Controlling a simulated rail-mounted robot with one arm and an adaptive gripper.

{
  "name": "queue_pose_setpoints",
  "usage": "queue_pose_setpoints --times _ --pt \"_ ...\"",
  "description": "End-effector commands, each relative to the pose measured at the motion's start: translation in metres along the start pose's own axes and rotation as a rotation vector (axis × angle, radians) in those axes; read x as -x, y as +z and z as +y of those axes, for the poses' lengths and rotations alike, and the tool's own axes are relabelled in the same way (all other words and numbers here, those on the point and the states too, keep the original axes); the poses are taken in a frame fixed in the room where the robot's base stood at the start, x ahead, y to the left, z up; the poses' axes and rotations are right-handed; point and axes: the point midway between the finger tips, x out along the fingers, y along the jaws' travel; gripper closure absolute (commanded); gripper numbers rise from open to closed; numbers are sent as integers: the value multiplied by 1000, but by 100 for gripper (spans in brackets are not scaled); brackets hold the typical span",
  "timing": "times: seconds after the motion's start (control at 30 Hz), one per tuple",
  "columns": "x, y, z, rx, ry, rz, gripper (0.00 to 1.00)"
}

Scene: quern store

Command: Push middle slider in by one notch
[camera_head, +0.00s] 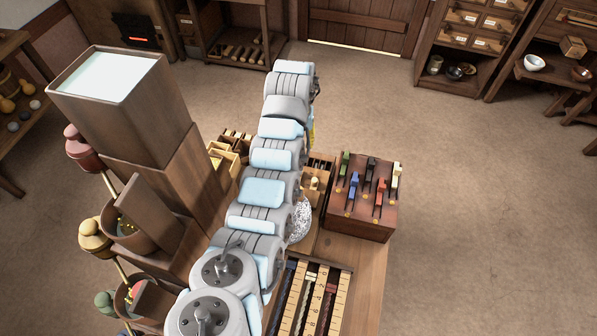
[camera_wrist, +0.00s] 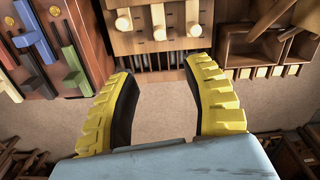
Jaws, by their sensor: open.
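A wooden block with three cream knobs side by side shows at the top of the wrist view; its middle knob (camera_wrist: 158,20) sits between a left knob (camera_wrist: 124,22) and a right knob (camera_wrist: 194,28). I cannot tell for sure whether these are the sliders. My gripper (camera_wrist: 160,70) has its two yellow ribbed fingers spread wide, with nothing between them. The fingertips point toward the knobbed block and appear apart from it. In the head view my arm hides most of the gripper and part of this block; a cream knob (camera_head: 314,183) shows to the right of the arm.
A red-brown box (camera_head: 360,217) with several coloured levers stands right of the block. Numbered strips (camera_head: 316,295) with coloured pieces lie on the bench in front. Wooden compartments (camera_wrist: 265,50) with cream pegs are at right in the wrist view. Floor (camera_head: 480,200) is clear.

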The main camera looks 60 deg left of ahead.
Motion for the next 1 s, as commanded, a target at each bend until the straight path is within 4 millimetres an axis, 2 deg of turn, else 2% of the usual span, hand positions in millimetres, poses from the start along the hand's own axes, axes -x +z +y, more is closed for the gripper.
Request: queue_pose_setpoints --times 0.2,0.4,1.0 --pt "-41 2 0 0 1 -5 50" --pt "-73 2 0 1 0 -5 50" --pt "-135 -1 1 0 1 3 50"
